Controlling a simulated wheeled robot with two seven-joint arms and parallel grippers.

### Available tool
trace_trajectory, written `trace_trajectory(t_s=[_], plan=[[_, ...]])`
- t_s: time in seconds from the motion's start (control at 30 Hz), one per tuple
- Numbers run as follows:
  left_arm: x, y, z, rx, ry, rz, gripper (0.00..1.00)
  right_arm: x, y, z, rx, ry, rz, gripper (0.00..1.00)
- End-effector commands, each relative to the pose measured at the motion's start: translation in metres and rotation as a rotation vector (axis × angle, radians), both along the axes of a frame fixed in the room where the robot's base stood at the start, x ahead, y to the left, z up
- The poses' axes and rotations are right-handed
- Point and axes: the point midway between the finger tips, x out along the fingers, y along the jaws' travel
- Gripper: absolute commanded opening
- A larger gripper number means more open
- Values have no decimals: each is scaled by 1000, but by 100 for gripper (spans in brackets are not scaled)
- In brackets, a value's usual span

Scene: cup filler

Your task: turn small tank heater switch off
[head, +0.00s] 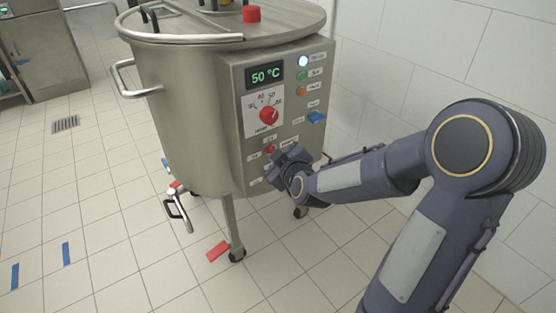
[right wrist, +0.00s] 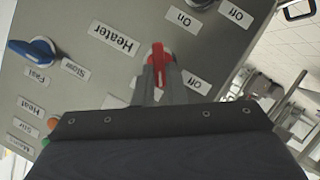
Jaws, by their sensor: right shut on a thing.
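The tank (head: 190,110) is a steel vessel on legs with a grey control box (head: 232,85) on its side. The red heater switch (right wrist: 157,54) sits beside the "Heater" label in the right wrist view. It also shows in the head view (head: 270,149), just left of my gripper. My right gripper (right wrist: 160,80) is shut on this switch, one finger on each side of its handle. It also shows low on the box in the head view (head: 284,158). I cannot tell which label the handle points to. My left gripper is not in view.
Above the switch are a red dial (head: 268,115), a display reading 50 °C (head: 265,76) and lamps. A blue lever (head: 317,117) sticks out at the right of the box. A drain valve (head: 178,208) hangs at lower left. The tiled floor in front is mostly clear.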

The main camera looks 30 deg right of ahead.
Motion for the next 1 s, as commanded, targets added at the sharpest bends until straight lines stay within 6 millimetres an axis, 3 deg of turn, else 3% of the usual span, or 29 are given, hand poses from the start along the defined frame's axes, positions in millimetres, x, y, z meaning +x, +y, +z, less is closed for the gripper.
trace_trajectory(t_s=[0.37, 1.0], plan=[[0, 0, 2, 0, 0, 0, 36, 0, 6, -6, -360, -24, 3, 0], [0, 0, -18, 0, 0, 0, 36, -1, 8, -14, -880, -66, 2, 0]])
